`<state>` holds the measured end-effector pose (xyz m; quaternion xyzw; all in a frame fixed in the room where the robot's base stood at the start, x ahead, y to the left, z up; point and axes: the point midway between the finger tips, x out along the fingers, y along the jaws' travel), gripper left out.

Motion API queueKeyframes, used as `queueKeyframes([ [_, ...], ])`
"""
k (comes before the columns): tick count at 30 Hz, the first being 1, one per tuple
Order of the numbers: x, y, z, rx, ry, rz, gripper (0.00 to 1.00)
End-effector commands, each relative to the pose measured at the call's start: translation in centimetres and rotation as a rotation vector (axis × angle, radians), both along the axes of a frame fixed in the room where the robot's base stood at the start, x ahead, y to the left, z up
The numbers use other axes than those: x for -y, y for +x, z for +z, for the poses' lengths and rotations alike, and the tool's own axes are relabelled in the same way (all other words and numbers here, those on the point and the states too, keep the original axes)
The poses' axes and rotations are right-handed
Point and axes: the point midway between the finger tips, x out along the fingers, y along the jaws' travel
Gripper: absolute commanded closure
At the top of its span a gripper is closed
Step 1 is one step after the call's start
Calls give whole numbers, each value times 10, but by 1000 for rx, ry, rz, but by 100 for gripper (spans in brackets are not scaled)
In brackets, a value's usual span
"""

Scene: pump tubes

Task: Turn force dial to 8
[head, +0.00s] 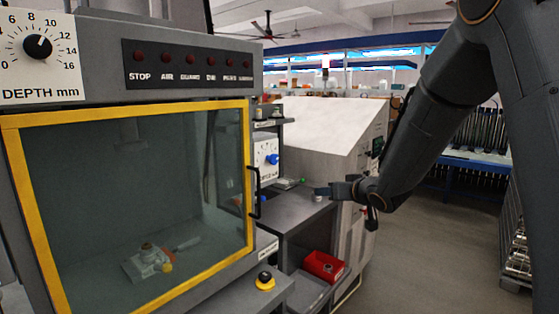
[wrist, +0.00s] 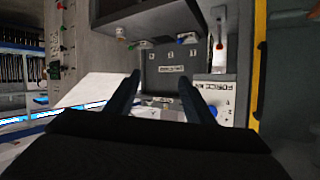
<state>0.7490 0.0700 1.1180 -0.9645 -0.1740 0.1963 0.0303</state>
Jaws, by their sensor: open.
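The force dial is on a white panel (head: 263,150) beside the yellow-framed door in the head view, with a blue knob (head: 272,159). Its setting is too small to read. In the wrist view, an upside-down "FORCE kN" label (wrist: 211,87) shows on the white panel at the right, with a few numbers below it.
The yellow-framed door (head: 249,130) has a dark handle (head: 255,190). A depth dial (head: 38,46) is at the upper left. A red bin (head: 324,266) is below the grey counter (head: 290,212). A sloped white-topped machine (head: 325,125) stands behind my gripper. Open floor lies right.

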Motion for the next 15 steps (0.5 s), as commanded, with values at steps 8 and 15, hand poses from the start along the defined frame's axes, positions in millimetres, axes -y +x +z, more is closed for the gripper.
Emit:
queueKeyframes([
  [8, -81, 28, 65, 210, 263, 385, 52],
  [15, -103, 24, 78, 228, 330, 499, 52],
])
